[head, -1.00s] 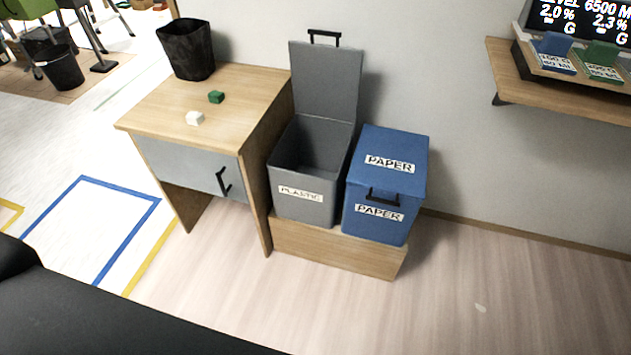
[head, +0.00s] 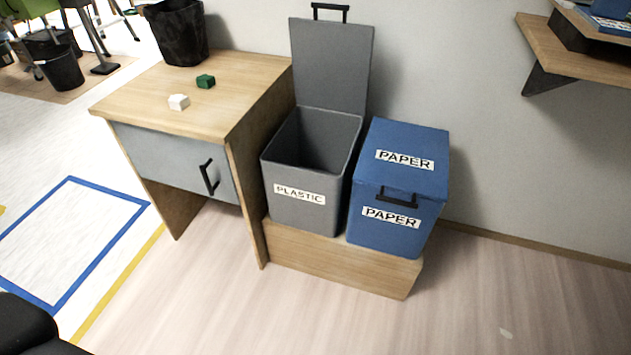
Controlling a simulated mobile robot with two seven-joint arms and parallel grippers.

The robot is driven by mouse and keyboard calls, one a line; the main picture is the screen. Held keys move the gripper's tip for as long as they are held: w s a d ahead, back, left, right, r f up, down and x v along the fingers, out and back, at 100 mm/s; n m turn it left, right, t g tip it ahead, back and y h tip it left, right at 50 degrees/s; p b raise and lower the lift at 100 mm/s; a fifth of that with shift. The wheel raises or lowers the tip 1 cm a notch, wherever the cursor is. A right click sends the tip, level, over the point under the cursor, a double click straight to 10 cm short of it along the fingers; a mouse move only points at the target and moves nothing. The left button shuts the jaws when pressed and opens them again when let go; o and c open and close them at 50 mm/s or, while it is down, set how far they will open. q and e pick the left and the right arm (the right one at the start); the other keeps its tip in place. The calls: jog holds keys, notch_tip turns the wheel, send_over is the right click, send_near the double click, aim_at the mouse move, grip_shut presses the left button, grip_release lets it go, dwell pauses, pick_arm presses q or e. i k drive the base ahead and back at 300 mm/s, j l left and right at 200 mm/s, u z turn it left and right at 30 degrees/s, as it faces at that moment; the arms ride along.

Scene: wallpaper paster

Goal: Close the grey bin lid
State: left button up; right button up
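The grey bin (head: 300,205), labelled PLASTIC, stands on a low wooden plinth, its top open. Its grey lid (head: 331,65) stands upright at the back edge of the bin, close to the wall, with a black handle (head: 330,8) at its top. The inside that shows looks empty, though its bottom is partly hidden. Neither of my grippers is in the head view. Only a dark part of my body shows at the lower left corner.
A closed blue PAPER bin (head: 400,205) stands right of the grey bin on the plinth (head: 340,262). A wooden desk (head: 235,90) with a black basket (head: 178,32) and two small blocks stands to the left. A wall shelf (head: 575,55) is upper right. The floor in front is clear.

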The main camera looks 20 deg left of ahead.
aim_at(331, 61)
jog(key=i+u, duration=0.1)
jog(key=i, duration=0.5)
jog(key=u, duration=1.3)
